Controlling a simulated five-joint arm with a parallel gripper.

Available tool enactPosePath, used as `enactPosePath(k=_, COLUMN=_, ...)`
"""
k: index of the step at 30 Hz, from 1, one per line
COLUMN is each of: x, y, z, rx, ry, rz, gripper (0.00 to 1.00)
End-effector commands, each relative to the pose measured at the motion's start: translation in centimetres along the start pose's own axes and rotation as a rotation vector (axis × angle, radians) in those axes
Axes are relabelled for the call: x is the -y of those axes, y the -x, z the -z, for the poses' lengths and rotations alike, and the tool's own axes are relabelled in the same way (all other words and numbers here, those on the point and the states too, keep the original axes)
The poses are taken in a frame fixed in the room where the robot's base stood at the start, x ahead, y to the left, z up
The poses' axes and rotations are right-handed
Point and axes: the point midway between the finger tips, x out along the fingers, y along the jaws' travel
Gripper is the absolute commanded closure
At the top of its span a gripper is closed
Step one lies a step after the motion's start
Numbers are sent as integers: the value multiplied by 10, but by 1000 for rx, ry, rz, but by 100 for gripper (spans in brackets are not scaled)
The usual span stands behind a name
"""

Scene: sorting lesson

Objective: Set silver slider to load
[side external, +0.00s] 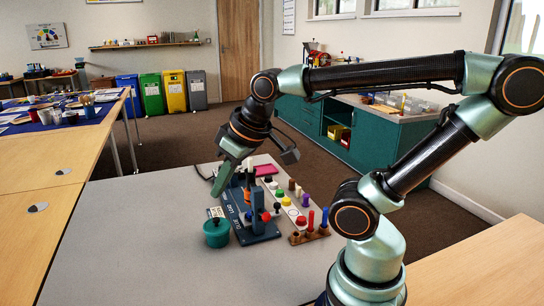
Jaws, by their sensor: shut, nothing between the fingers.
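A dark blue-grey panel (233,222) with white lettering stands on the grey table, left of centre. The lettering is too small to read surely. My gripper (219,190) reaches down from the upper right to the panel's far left part; its green finger covers part of the panel. It is shut, with nothing seen held. I cannot make out the silver slider; it is hidden behind the gripper or too small to tell. Whether the fingertips touch the panel cannot be told.
A blue upright with a red knob (266,216) stands on the panel. A teal pot (216,232) is at its left. A pale board of coloured buttons (290,208) and a wooden rack of pegs (310,234) lie to the right. The grey table's front left is clear.

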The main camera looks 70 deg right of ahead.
Motion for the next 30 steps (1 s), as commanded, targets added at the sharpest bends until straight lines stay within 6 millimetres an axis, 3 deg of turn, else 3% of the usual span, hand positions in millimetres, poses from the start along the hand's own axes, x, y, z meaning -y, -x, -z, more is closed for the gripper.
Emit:
enactPosePath(k=13, x=0, y=0, z=0, rx=0, ry=0, rz=0, gripper=100)
enactPosePath(k=14, x=0, y=0, z=0, rx=0, ry=0, rz=0, gripper=96)
enactPosePath(k=18, x=0, y=6, z=4, rx=-3, ry=0, rz=0, gripper=43)
enactPosePath(k=25, x=0, y=48, z=27, rx=-6, ry=0, rz=0, gripper=41)
enactPosePath(k=30, x=-35, y=46, z=41, rx=74, ry=3, rz=-48, gripper=41)
